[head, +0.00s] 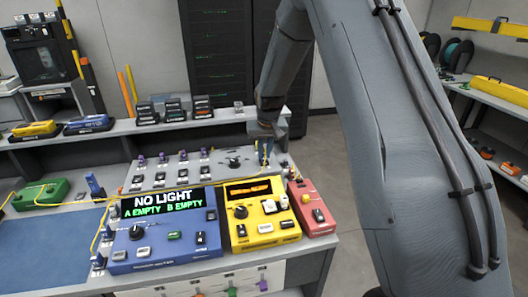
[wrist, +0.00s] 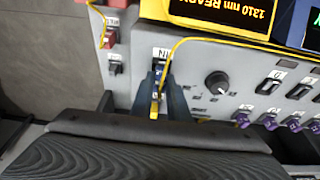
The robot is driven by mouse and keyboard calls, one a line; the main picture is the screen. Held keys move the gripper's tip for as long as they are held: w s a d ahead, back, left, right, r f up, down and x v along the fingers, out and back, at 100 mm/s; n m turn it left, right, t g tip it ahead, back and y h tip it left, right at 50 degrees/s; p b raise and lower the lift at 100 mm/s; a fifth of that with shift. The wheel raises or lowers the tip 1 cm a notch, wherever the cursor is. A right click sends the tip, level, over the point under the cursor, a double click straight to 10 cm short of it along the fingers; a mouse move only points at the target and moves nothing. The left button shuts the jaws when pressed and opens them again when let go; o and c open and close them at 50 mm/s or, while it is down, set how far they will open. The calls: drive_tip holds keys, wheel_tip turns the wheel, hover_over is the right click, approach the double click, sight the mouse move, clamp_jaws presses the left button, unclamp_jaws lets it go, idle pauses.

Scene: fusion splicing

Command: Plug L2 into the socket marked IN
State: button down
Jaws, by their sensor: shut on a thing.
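My gripper (wrist: 158,98) is shut on a yellow plug (wrist: 155,105), from which a thin yellow cable runs up and off to the right in the wrist view. I cannot read a mark on the plug, so L2 is not confirmed. The IN label (wrist: 160,53) appears upside down on the grey panel (wrist: 205,65), just beyond my fingertips. The socket by it is hidden by the fingers and plug, and I cannot tell whether the plug is in it. In the head view my gripper (head: 265,148) is at the right end of the same grey panel (head: 215,175).
A black knob (wrist: 216,83) and purple-capped sockets (wrist: 270,122) lie to the right. A blue meter (head: 165,235) reads "NO LIGHT, A EMPTY B EMPTY". A yellow box (head: 262,225) and a red box (head: 312,212) stand in front of the panel.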

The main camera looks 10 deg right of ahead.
drive_tip(key=shift+f, duration=0.2)
drive_tip(key=c, duration=1.6)
unclamp_jaws()
drive_tip(key=shift+r, duration=0.1)
drive_tip(key=shift+b+v, duration=1.2)
drive_tip(key=shift+v, duration=2.65)
drive_tip(key=s+f, duration=0.1)
drive_tip(key=s, duration=1)
drive_tip(key=s+g, duration=0.1)
drive_tip(key=s, duration=0.9)
drive_tip(key=s+f+g, duration=0.1)
drive_tip(key=s, duration=1)
drive_tip(key=shift+s+f, duration=0.3)
drive_tip(key=shift+f, duration=0.05)
